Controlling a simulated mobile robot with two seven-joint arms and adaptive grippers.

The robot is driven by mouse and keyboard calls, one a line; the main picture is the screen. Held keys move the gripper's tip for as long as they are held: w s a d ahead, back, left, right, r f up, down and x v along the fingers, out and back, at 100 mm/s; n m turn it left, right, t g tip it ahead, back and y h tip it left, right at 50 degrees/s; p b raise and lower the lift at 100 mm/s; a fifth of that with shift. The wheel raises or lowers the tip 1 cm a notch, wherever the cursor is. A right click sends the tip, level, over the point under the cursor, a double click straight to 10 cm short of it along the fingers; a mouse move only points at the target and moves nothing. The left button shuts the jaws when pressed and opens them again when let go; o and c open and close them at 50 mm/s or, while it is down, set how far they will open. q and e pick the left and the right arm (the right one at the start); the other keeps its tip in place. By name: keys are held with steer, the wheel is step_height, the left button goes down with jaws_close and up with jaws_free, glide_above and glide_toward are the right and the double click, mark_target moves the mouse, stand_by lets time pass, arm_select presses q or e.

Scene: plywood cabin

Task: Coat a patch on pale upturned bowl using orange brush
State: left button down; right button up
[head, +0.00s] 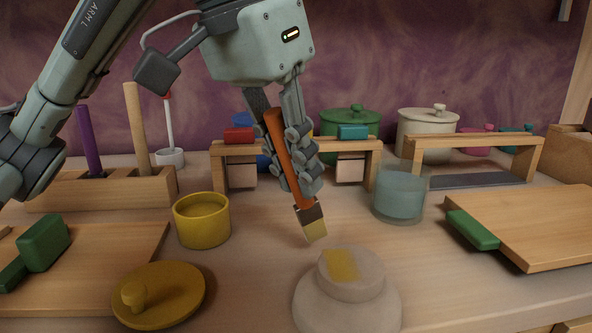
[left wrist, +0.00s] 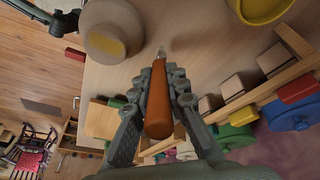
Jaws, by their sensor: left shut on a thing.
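The pale upturned bowl (head: 345,296) rests at the front of the table, with a yellow patch (head: 341,265) on its raised flat foot. It also shows in the left wrist view (left wrist: 112,30). My left gripper (head: 304,188) is shut on the orange brush (head: 286,158), which hangs tilted, bristles down. The brush's pale yellow bristles (head: 315,230) are above and just behind the bowl's foot, apart from it. In the left wrist view the orange handle (left wrist: 158,105) lies between the fingers. My right gripper is not seen in the head view.
A yellow pot (head: 202,222) stands left, its yellow lid (head: 160,296) in front. A glass jar (head: 400,193) stands behind the bowl to the right. Wooden racks stand behind.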

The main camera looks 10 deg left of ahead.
arm_select(q)
steer(key=shift+s+d, duration=1)
steer(key=shift+s, duration=0.9)
steer(key=w+a, duration=0.1)
steer(key=w, duration=0.5)
steer(key=shift+w+a+f+b, duration=0.15)
steer(key=shift+a+f+b, duration=0.05)
steer(key=shift+f+b, duration=0.15)
steer(key=shift+r, duration=0.1)
steer(key=shift+r+p, duration=2.45)
steer(key=shift+r, duration=0.45)
step_height(320, 180, up, 3)
steer(key=shift+p, duration=1.25)
